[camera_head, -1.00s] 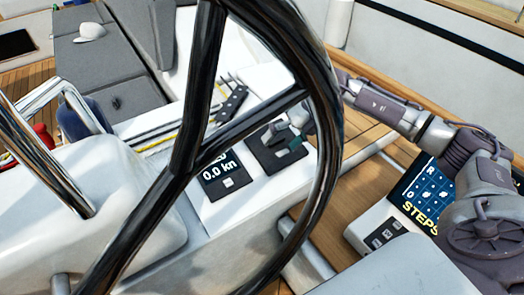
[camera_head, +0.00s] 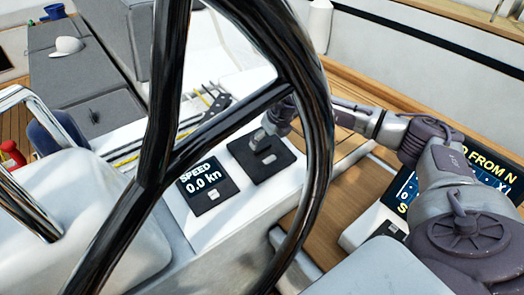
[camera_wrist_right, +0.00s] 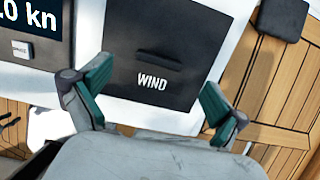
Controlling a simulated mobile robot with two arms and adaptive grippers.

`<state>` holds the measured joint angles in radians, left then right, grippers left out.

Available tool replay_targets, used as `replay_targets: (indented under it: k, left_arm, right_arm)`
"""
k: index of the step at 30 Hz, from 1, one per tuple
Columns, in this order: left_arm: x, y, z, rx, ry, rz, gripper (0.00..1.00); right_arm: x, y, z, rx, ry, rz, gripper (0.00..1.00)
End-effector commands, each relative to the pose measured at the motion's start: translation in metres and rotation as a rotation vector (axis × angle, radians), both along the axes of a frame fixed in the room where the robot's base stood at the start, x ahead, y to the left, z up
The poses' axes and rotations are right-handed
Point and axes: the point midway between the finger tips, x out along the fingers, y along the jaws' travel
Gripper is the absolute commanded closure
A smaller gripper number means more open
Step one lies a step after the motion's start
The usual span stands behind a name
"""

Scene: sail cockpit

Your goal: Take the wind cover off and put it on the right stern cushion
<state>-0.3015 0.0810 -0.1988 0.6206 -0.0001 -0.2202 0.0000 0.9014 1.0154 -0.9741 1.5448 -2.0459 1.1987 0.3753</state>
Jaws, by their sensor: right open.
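The wind cover (camera_head: 252,165) is a dark square with a raised grip bar, lying on the white console beside the speed display. In the right wrist view the cover (camera_wrist_right: 165,45) fills the upper middle and reads "WIND". My right gripper (camera_head: 268,138) is at the cover's far edge in the head view, partly behind the steering wheel. In the right wrist view its green-padded fingers (camera_wrist_right: 155,103) are spread wide with nothing between them, near the lettered edge. My left gripper is not in view. I cannot tell which cushion is the right stern one.
The dark steering wheel (camera_head: 318,150) crosses in front of the console and my right arm. The speed display (camera_head: 205,187) reads 0.0 kn. Grey cushions (camera_head: 70,75) with a white cap (camera_head: 68,46) lie at upper left. Another display (camera_head: 408,187) stands at right.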

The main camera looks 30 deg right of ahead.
Motion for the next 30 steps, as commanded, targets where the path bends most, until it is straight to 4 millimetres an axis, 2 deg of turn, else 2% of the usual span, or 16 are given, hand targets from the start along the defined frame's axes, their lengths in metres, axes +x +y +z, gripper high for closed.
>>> replay_targets:
  k: [9, 18, 20, 30]
  left_arm:
    - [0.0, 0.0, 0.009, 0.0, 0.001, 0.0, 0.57]
    - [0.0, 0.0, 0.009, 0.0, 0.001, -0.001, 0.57]
    - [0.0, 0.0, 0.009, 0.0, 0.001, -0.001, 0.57]
    - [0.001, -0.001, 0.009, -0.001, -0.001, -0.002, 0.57]
  right_arm:
    - [0.019, 0.002, -0.039, 0.001, 0.002, 0.0, 0.02]
    - [0.021, 0.001, -0.044, 0.001, 0.0, 0.0, 0.02]
    - [0.021, 0.001, -0.044, 0.001, 0.0, 0.0, 0.1]
    - [0.021, 0.001, -0.044, 0.001, 0.001, 0.0, 0.67]
